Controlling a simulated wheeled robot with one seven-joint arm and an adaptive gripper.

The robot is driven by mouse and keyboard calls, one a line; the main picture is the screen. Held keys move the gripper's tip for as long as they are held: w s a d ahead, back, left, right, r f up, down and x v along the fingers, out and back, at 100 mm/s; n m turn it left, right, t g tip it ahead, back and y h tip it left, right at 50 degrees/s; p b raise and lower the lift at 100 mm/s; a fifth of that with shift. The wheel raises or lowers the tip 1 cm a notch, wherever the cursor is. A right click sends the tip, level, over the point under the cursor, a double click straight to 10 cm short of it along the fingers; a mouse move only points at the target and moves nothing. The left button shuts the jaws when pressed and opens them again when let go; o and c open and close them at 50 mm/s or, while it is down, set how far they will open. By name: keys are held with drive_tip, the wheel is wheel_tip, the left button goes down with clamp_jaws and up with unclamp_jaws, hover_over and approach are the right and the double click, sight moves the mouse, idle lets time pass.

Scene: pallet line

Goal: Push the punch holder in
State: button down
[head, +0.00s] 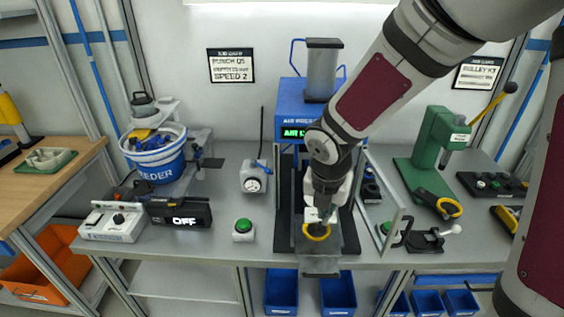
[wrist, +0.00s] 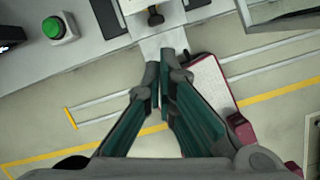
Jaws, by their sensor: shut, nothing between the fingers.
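The blue air press (head: 297,120) stands at the middle of the bench with a lit green display. A metal plate (head: 320,265) juts out over the bench's front edge below it. It also shows in the wrist view (wrist: 172,41). A dark part with a yellow curved piece (head: 316,232) sits over the plate, probably the punch holder. My arm hides much of the press opening. My gripper (head: 322,213) is in front of the press, fingers pointing down. In the wrist view its fingers (wrist: 166,58) are together and empty near the plate's front end; I cannot tell whether they touch it.
A green button box (head: 243,230) stands left of the press. A clear guard panel (head: 388,205) stands open at its right, near a toggle clamp (head: 428,239). A green arbor press (head: 440,140) is farther right. Blue bins (head: 338,293) sit below the bench.

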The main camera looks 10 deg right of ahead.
drive_tip(key=w+f+n+b, duration=0.1)
drive_tip(key=w+f+n, duration=0.2)
drive_tip(key=w+f, duration=0.3)
wheel_tip(320, 180, down, 6)
drive_tip(key=shift+a+r+n+y, duration=0.15)
drive_tip(key=shift+a+n+y, duration=0.15)
drive_tip(key=shift+n+y, duration=0.1)
idle(0.5)
drive_tip(key=w+b, duration=0.1)
drive_tip(key=w, duration=0.3)
drive_tip(key=w+d+b, duration=0.1)
drive_tip(key=w, duration=0.3)
drive_tip(key=w+d+b, duration=0.1)
drive_tip(key=w, duration=0.3)
drive_tip(key=shift+w+d+b, duration=0.2)
drive_tip(key=shift+w+b, duration=0.05)
drive_tip(key=shift+b, duration=0.05)
drive_tip(key=shift+w, duration=0.25)
drive_tip(key=shift+s, duration=0.1)
